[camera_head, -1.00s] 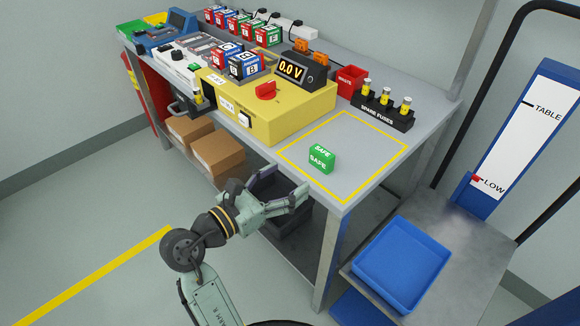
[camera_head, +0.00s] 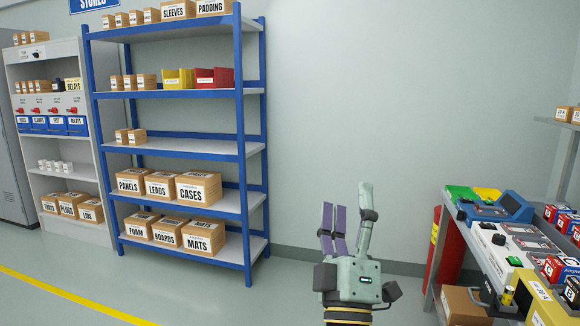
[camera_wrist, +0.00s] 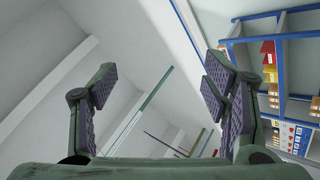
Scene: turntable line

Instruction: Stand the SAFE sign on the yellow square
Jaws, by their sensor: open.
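My gripper (camera_head: 346,208) is open and empty, raised with its fingers pointing up in front of the bare wall in the head view. Neither the green SAFE sign nor the yellow square shows in any current view. Only the left part of the workbench (camera_head: 447,245) is visible, at the right edge of the head view.
A blue shelving rack (camera_head: 243,120) with labelled boxes stands at the left, beside a grey cabinet (camera_head: 80,150). On the bench are a blue device (camera_head: 510,207) and part of a yellow box (camera_head: 545,306). A red cylinder (camera_head: 452,250) stands by the bench. Floor between rack and bench looks clear.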

